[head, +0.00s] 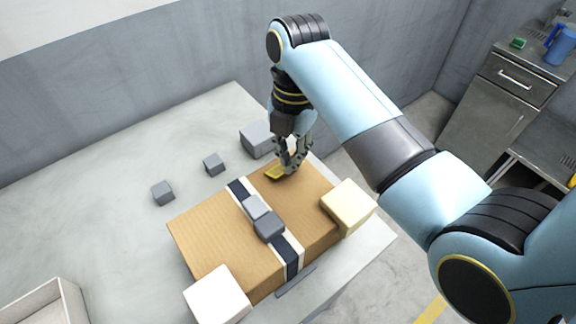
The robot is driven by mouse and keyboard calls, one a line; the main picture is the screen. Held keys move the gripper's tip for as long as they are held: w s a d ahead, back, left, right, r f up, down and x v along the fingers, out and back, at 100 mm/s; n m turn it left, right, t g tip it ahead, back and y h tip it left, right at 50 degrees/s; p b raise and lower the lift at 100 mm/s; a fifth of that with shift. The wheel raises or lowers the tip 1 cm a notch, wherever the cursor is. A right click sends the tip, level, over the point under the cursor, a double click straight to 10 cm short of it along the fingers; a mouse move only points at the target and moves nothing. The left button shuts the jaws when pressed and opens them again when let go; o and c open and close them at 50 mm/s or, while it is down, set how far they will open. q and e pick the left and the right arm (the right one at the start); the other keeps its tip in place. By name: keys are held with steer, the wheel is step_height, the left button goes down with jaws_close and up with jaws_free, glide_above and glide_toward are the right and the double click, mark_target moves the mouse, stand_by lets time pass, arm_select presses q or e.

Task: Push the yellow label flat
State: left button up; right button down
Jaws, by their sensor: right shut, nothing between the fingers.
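The yellow label (274,174) lies at the far edge of the top of a brown cardboard box (205,231). My right gripper (290,170) points down with its fingers shut and empty, right at the label's right end. The fingers hide part of the label. I cannot tell whether the fingertips touch it, or whether it lies fully flat. My left gripper is not in view.
A dark band with white edges (288,256) crosses the box, with grey blocks (268,224) on it. A cream block (348,205) and a white block (217,294) stand at the box's sides. Small grey cubes (163,193) sit on the pale table (110,235), whose left part is mostly clear.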

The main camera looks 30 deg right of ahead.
steer(key=shift+f+b, duration=0.55)
steer(key=shift+f, duration=1)
steer(key=shift+w+d+r+p, duration=0.1)
steer(key=shift+d+r+p, duration=0.1)
steer(key=shift+r+p, duration=0.15)
steer(key=shift+w+d+r, duration=0.35)
steer(key=shift+w+d, duration=0.25)
steer(key=shift+d, duration=0.25)
steer(key=shift+w+d, duration=0.15)
steer(key=shift+d, duration=0.15)
steer(key=shift+a, duration=0.1)
steer(key=shift+r, duration=0.25)
step_height(320, 180, up, 7)
steer(key=shift+w+d, duration=0.2)
steer(key=shift+d, duration=0.15)
